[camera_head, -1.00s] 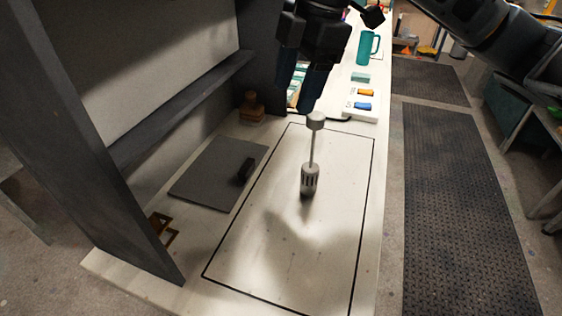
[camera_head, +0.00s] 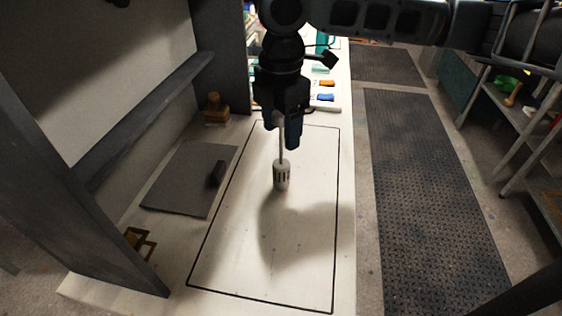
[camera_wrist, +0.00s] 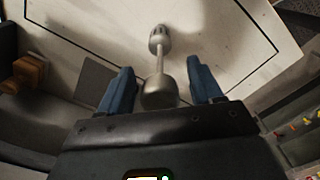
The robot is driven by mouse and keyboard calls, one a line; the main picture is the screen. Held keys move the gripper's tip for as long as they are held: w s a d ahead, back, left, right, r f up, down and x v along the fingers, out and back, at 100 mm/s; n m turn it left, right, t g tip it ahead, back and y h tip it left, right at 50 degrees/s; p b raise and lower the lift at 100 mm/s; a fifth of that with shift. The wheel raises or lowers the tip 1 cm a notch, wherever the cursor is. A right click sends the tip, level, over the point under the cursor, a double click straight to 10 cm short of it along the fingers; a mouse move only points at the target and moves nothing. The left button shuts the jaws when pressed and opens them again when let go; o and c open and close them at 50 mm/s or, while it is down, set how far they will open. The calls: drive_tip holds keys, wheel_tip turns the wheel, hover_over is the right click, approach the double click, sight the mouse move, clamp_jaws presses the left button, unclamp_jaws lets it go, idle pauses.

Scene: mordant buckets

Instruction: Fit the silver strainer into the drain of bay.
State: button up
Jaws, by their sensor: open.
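The silver strainer (camera_head: 281,176) stands upright inside the black outline on the pale worktop, its slotted basket at the bottom and a thin stem rising to a round knob. My gripper (camera_head: 282,138) is above it, with its dark blue fingers on either side of the knob and upper stem. In the wrist view the strainer (camera_wrist: 160,62) stands between the two fingers, and the knob lies between the open jaws (camera_wrist: 163,90) with gaps on both sides. I cannot make out a drain in either view.
A grey mat (camera_head: 190,180) with a small black block (camera_head: 216,174) lies left of the outline. A wooden stamp-like object (camera_head: 215,108) stands behind it. A dark upright panel (camera_head: 75,160) borders the left. A white tray with orange and blue pieces (camera_head: 326,97) is at the back.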

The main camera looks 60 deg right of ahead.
drive_tip(key=shift+f, duration=0.1)
drive_tip(key=shift+c, duration=0.2)
clamp_jaws()
idle(0.4)
